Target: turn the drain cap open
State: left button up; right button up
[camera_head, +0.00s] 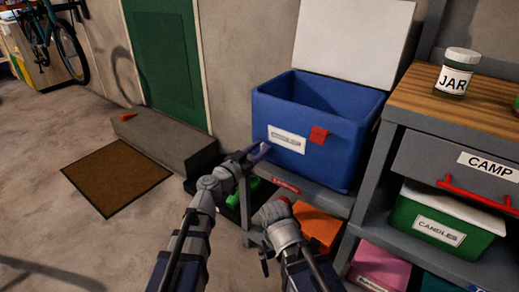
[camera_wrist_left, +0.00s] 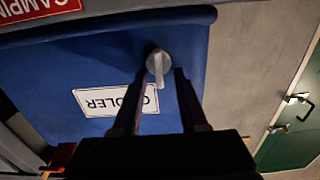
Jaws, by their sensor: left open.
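The blue cooler (camera_head: 345,140) stands open on a shelf, its white lid (camera_head: 350,40) raised behind it. The drain cap (camera_wrist_left: 158,60) is a round grey knob with a short lever on the cooler's wall, beside the white COOLER label (camera_wrist_left: 95,101) in the left wrist view. My left gripper (camera_wrist_left: 160,74) is open, with its dark fingertips on either side of the cap's lever; I cannot tell whether they touch it. In the head view my left gripper (camera_head: 256,154) is at the cooler's left side and the cap is hidden. My right arm's end is low in front of the shelf, its fingers unclear.
A wooden-topped unit with a jar (camera_head: 456,72), a CAMP drawer (camera_head: 455,165) and a green candles box (camera_head: 440,229) stands at the right. A concrete step (camera_head: 165,140) and brown mat (camera_head: 115,177) lie left, before a green door (camera_head: 168,60).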

pick_arm(q)
grip_shut()
dwell(0.4)
